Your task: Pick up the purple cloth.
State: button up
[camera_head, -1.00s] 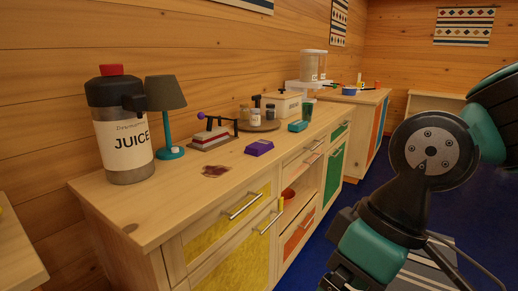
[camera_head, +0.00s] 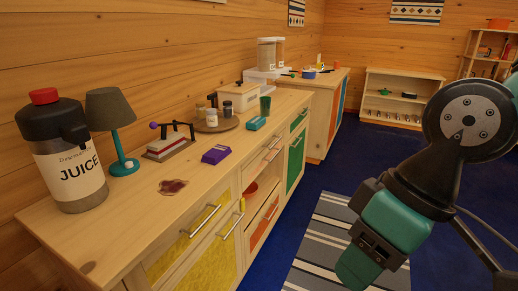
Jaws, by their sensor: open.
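The purple cloth (camera_head: 215,155) appears as a small, flat, block-like purple thing with a pale mark on its front, lying on the wooden counter (camera_head: 110,225) near its front edge. My gripper (camera_head: 358,268) hangs at the lower right at the end of my arm, above the floor and well apart from the cloth. It is open, and I see nothing held in it. Its fingers show only in part.
A juice jug (camera_head: 70,155), a green lamp (camera_head: 118,130) and a red-and-white press-like device (camera_head: 168,145) stand left of the cloth. A teal block (camera_head: 256,123) and a green cup (camera_head: 265,105) stand beyond. A striped rug (camera_head: 325,240) lies on the open blue floor.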

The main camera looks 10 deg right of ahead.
aim_at(215, 156)
jog(key=z, duration=0.35)
jog(key=i, duration=2.15)
jog(key=u, duration=1.7)
